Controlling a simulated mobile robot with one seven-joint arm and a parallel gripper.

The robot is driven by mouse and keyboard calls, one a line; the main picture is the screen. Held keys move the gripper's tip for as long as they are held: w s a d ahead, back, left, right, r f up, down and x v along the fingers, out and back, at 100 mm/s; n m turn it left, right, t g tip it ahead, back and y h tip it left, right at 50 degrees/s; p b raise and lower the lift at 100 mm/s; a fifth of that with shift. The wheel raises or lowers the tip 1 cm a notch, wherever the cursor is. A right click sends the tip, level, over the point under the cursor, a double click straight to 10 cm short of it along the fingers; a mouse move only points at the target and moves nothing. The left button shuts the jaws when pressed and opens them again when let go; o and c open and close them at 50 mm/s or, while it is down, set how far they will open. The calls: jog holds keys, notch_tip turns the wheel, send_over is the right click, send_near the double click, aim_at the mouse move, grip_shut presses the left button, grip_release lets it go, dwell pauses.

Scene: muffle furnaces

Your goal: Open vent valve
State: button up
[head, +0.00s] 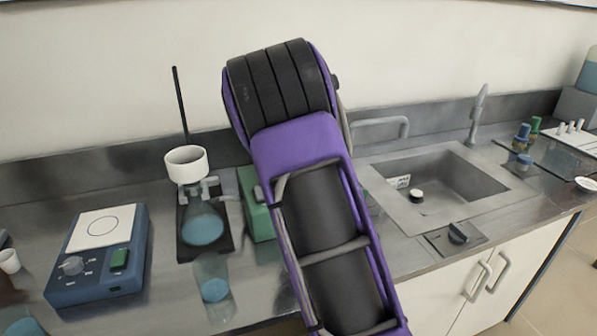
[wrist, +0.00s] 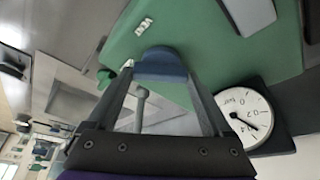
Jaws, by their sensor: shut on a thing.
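In the wrist view, a blue knob (wrist: 160,62), which looks like the vent valve, sits against a green housing (wrist: 240,45). My gripper (wrist: 160,78) is shut on this knob, with its two dark fingers reaching its sides. A round white pressure gauge (wrist: 247,112) with a dark needle is just right of the fingers. A thin grey rod with a rounded end (wrist: 141,97) shows between the fingers. In the head view, part of the green housing (head: 257,205) shows left of my arm; my arm hides the valve, the gauge and my gripper.
A flask (head: 203,224) with a white funnel (head: 186,163) stands close left of the green housing, with a clear beaker (head: 214,280) in front. A blue stirrer plate (head: 98,255) is at left. A sink (head: 455,180) is to the right.

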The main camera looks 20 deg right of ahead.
jog(key=m+p, duration=0.1)
jog(key=m, duration=0.1)
jog(key=m+g+p, duration=0.1)
jog(key=m, duration=0.1)
jog(key=shift+w+g+h, duration=0.1)
jog(key=shift+g+h, duration=0.2)
jog(key=shift+h, duration=0.1)
jog(key=shift+w+a+m+g+p, duration=0.1)
jog(key=shift+m+g+p, duration=0.45)
jog(key=shift+m, duration=1.25)
jog(key=o, duration=1.1)
jog(key=shift+o, duration=0.2)
